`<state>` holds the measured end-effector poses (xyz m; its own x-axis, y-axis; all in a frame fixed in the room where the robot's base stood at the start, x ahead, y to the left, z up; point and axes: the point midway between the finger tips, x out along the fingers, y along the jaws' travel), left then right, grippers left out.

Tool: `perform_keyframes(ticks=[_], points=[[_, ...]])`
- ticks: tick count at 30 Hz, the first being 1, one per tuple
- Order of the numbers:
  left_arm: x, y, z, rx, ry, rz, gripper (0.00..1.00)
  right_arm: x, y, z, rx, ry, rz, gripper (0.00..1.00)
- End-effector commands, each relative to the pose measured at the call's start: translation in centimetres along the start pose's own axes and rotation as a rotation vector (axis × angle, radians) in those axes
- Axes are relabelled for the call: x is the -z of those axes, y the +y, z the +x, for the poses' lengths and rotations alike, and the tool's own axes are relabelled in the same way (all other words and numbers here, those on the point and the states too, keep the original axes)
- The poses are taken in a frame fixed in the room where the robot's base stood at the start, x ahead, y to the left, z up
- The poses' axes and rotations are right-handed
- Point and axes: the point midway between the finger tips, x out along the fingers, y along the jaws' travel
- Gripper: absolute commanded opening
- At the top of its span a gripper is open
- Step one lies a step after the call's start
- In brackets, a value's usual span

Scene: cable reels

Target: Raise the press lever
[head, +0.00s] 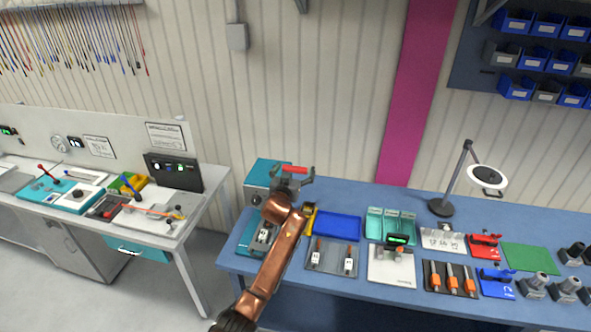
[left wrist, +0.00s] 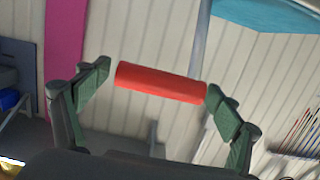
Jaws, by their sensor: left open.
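The press (head: 262,174) is a teal and grey machine at the back left corner of the blue bench. Its lever ends in a red bar-shaped grip (head: 294,169), which also shows in the left wrist view (left wrist: 160,82). My left gripper (head: 295,175) is at this red grip and hides part of the press. In the left wrist view my left gripper (left wrist: 160,92) is open, with one green-grey finger near each end of the red grip. Whether the fingers touch it, I cannot tell. My right gripper is not in view.
The blue bench (head: 330,278) holds a blue tray (head: 338,226), teal bins (head: 390,224), a lamp (head: 441,206) and tool trays. A separate light workbench (head: 165,238) stands at the left, with a gap between. The space above the bench middle is clear.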

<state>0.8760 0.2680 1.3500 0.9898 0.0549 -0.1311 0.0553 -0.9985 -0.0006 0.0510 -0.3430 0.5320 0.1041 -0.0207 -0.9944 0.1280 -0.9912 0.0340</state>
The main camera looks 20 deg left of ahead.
Motion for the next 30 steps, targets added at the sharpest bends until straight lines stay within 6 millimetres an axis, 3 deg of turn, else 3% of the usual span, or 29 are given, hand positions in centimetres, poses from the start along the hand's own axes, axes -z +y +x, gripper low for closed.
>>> perform_keyframes(ticks=[10, 24, 30], points=[[-0.3, 0.0, -1.3, 0.000, -0.003, -0.001, 0.85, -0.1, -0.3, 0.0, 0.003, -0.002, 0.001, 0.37], [-0.2, 0.0, -9.5, 0.000, -0.002, -0.001, 0.85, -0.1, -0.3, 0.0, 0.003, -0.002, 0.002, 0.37], [-0.1, 0.0, -11.5, 0.000, -0.002, 0.000, 0.85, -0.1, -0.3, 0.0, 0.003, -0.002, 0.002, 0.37]])
